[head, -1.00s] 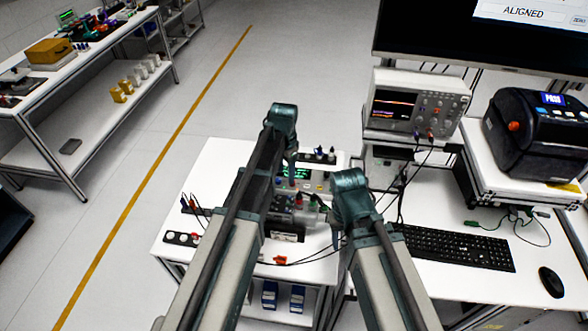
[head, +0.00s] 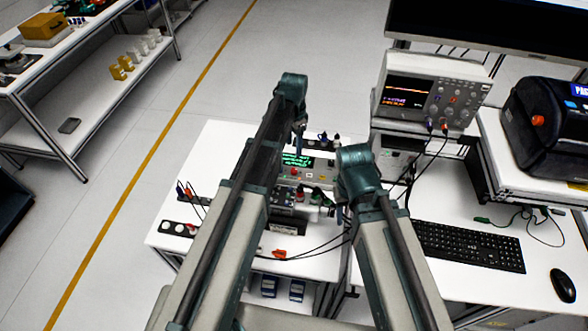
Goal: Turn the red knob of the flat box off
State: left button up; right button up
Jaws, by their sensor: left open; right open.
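The flat box (head: 318,176) is a low pale unit with a lit green-text display (head: 297,161), lying toward the back of the white table. A small red knob (head: 294,171) shows on its front, just below the display. My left gripper (head: 299,147) points down over the box's display area, open and empty. Whether it touches the box cannot be told. My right gripper (head: 339,212) is open, pointing down to the right of the dark motor assembly (head: 286,197), in front of the box. My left arm hides the box's left part.
An orange-red piece and black cables (head: 279,253) lie at the table's front. A dark strip with round sockets (head: 179,228) is at left. The oscilloscope (head: 433,92), keyboard (head: 467,246) and mouse (head: 563,285) are on the right bench.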

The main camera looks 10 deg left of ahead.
aim_at(294, 170)
pick_arm(q)
notch_tip(294, 170, down, 12)
jog(key=b, duration=1.1)
jog(key=shift+f+b, duration=0.2)
jog(key=shift+b, duration=0.1)
pick_arm(e)
notch_tip(294, 170, down, 12)
jog(key=shift+f, duration=0.15)
pick_arm(q)
jog(key=shift+r, duration=0.1)
jog(key=shift+c, duration=0.3)
grip_shut()
